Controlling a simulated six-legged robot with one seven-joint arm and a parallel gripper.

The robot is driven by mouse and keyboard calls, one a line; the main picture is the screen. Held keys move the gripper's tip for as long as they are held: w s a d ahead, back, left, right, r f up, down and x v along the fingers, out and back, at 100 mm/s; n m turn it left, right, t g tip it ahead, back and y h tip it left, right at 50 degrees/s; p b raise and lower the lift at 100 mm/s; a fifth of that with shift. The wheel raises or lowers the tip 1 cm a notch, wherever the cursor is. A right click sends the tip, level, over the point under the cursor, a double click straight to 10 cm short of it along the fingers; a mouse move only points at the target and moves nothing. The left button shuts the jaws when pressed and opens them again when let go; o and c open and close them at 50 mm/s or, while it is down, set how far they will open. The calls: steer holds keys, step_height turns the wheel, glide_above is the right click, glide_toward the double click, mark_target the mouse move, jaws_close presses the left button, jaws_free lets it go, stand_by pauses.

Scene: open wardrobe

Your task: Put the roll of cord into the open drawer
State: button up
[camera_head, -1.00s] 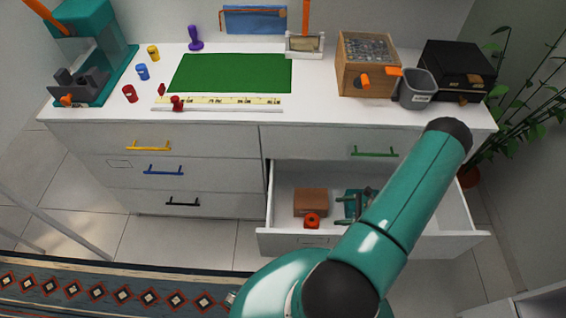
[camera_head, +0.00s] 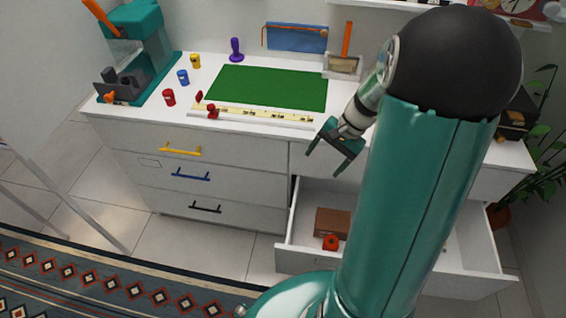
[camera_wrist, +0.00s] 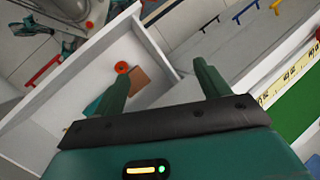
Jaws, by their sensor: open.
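The roll of cord (camera_head: 331,242), a small orange-red ring, lies in the open white drawer (camera_head: 300,262), in front of a brown box. It also shows in the wrist view (camera_wrist: 122,67), on the drawer floor against the brown box. My gripper (camera_head: 322,160) is open and empty, raised above the drawer near the front of the cabinet. In the wrist view, nothing is between its fingers (camera_wrist: 160,72). My arm hides the right part of the drawer in the head view.
The brown box (camera_head: 333,222) takes up part of the drawer's left side. The cabinet top holds a green mat (camera_head: 268,88), a yellow ruler strip (camera_head: 255,114) and small coloured pots. A patterned rug (camera_head: 100,280) lies on the floor in front.

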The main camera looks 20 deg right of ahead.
steer(key=s+a+r+n+t+h, duration=0.2)
steer(key=s+a+r+n, duration=0.3)
steer(key=a+r, duration=0.3)
steer(key=s+a+r+n+t+h, duration=0.2)
steer(key=s+a+r+n, duration=0.3)
steer(key=a+r, duration=0.4)
steer(key=shift+s+a+r+n+t+h, duration=0.3)
steer(key=shift+s+r+n+h, duration=0.15)
steer(key=shift+r+n, duration=0.2)
